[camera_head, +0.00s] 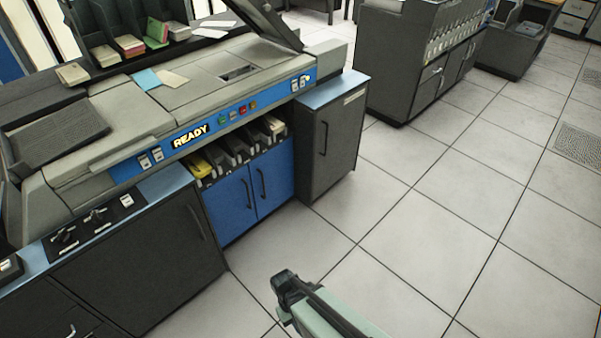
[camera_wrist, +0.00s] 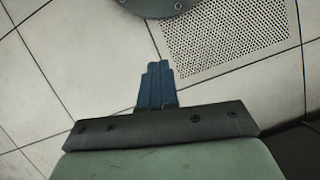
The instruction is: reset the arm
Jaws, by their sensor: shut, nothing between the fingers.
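My gripper (camera_wrist: 157,68) shows in the wrist view. Its blue fingers are pressed together with nothing between them. They point over bare floor tiles, with a perforated floor panel (camera_wrist: 225,40) behind them to the right. In the head view, a pale green link of my arm with a dark end rises from the bottom edge, over the tiled floor and apart from the cabinets. I cannot make out the fingers there.
A card machine (camera_head: 160,112) with a lit READY sign stands at the left. Blue cabinet doors (camera_head: 248,205) and a dark cabinet (camera_head: 333,140) are below and beside it. Another grey machine (camera_head: 395,65) stands at the back. The tiled floor (camera_head: 440,215) at the right is clear.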

